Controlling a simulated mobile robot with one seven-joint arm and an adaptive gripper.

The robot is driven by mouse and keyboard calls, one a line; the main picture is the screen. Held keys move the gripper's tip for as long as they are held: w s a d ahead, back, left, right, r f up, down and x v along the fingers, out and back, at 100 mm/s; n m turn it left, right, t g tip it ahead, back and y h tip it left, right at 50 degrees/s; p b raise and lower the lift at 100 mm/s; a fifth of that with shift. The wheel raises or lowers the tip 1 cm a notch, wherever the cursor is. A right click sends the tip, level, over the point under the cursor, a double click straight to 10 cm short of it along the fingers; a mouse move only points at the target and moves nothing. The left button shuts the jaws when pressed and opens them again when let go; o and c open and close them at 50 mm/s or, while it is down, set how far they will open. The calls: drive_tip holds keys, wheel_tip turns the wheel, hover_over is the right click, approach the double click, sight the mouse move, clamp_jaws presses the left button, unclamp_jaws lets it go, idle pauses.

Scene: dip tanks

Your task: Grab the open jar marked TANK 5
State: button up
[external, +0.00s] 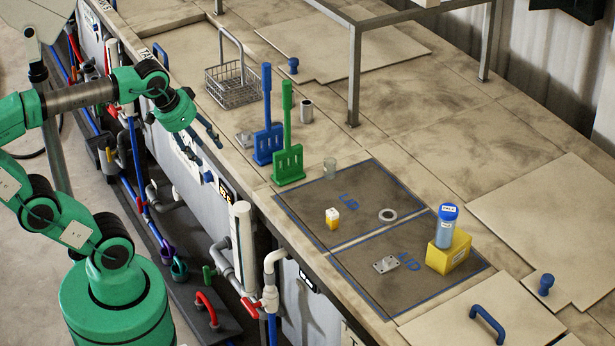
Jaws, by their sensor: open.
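A jar with a blue lid (447,228) stands upright on a yellow box (449,249) at the right of the dark blue-edged panels. It has pale labels on lid and side, too small to read surely. A small clear glass jar (330,168), seemingly without a lid, stands at the panels' back-left edge. A small white-and-yellow container (332,218) stands on the left panel. I cannot read TANK 5 on any of them. My gripper (207,133) is open and empty at the bench's left edge, well left of all these. Its fingers are small and dark here.
Blue (267,128) and green (288,150) upright-handled racks stand between my gripper and the jars. A metal frame's leg (354,78) stands behind.

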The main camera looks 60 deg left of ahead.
drive_tip(key=w+r+g+p, duration=0.1)
drive_tip(key=w+r+p, duration=0.1)
drive_tip(key=w+r, duration=0.5)
drive_tip(key=n+g+p, duration=0.3)
drive_tip(key=g+p, duration=0.1)
drive_tip(key=p, duration=0.5)
hover_over(330, 169)
drive_tip(key=w+a, duration=0.1)
drive_tip(key=a, duration=0.1)
wheel_tip(330, 169, down, 20)
drive_tip(key=shift+d, duration=0.15)
drive_tip(key=shift+f, duration=0.15)
drive_tip(key=shift+f, duration=4.25)
